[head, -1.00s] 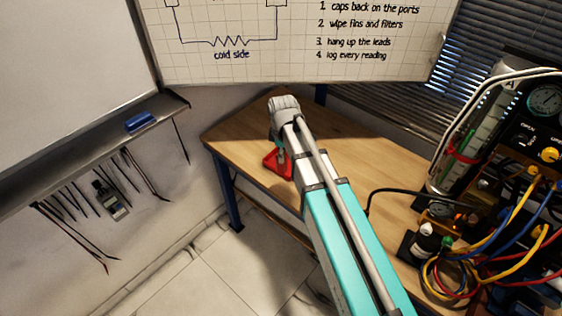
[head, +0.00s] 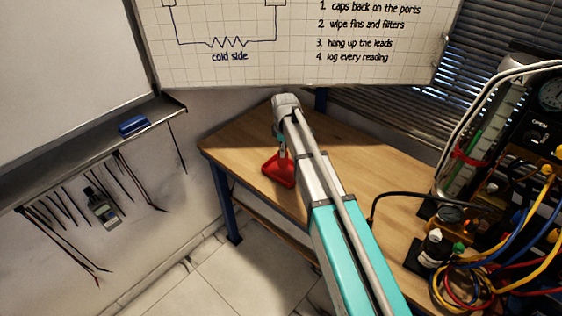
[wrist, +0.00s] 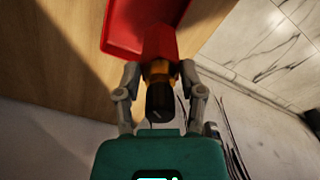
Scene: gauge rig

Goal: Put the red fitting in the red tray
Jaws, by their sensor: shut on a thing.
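The red tray (head: 279,178) sits on the wooden bench near its left corner in the head view. It also shows at the top of the wrist view (wrist: 122,30). My gripper (wrist: 160,72) is shut on the red fitting (wrist: 159,45), which has a red body, a brass-coloured band and a black end. The red body overlaps the tray in the wrist view; whether it touches the tray I cannot tell. In the head view my gripper (head: 283,150) is at the tray, and the fitting cannot be made out there.
The wooden bench (head: 245,140) is clear around the tray. A whiteboard (head: 300,45) is behind; leads hang on the left wall.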

